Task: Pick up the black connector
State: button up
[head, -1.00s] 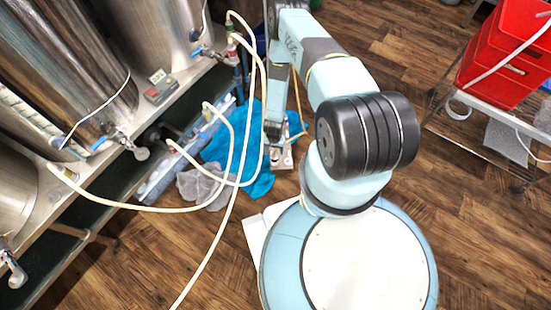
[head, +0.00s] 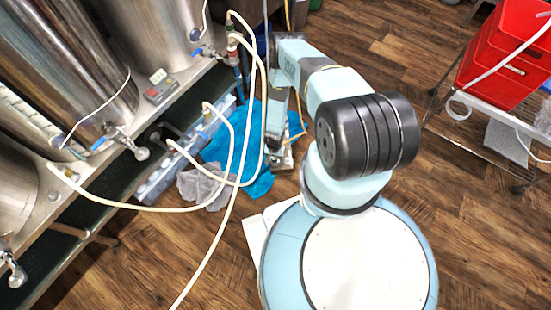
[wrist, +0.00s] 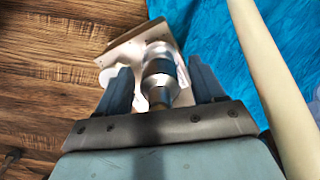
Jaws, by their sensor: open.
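My gripper (wrist: 158,68) is open in the wrist view, with one dark grey finger on each side of an upright cylindrical fitting (wrist: 160,72). The fitting is silver with a darker band and stands over a tan plate (wrist: 122,45). I cannot tell whether the fitting is the black connector or whether the fingers touch it. In the head view my gripper's end is low over the floor beside the blue cloth (head: 262,180), and my arm hides most of what is under it.
Steel tanks (head: 60,60) stand on a bench at the left. Cream hoses (head: 236,190) loop past my arm; one crosses the right of the wrist view (wrist: 272,80). A grey cloth (head: 202,187) lies by the blue one. Red bins (head: 505,60) sit on a rack at the right.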

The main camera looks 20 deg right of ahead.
jog(key=shift+c, duration=0.3)
jog(key=c, duration=1.1)
jog(key=shift+r, duration=0.1)
jog(key=shift+r, duration=0.3)
notch_tip(320, 180, up, 2)
jog(key=shift+w+r, duration=0.1)
jog(key=s+r, duration=0.3)
jog(key=r, duration=0.1)
jog(key=s+r, duration=0.2)
jog(key=shift+s+a+r, duration=0.25)
jog(key=shift+s+a, duration=0.1)
jog(key=shift+a, duration=0.05)
jog(key=s+r, duration=0.1)
jog(key=s, duration=0.1)
jog(key=s+a+r, duration=0.1)
jog(key=s, duration=0.2)
jog(key=s+r, duration=0.1)
jog(key=s, duration=0.2)
jog(key=shift+s+a+r, duration=0.15)
jog(key=shift+a+r, duration=0.05)
jog(key=shift+r, duration=0.05)
grip_shut()
jog(key=shift+r, duration=0.15)
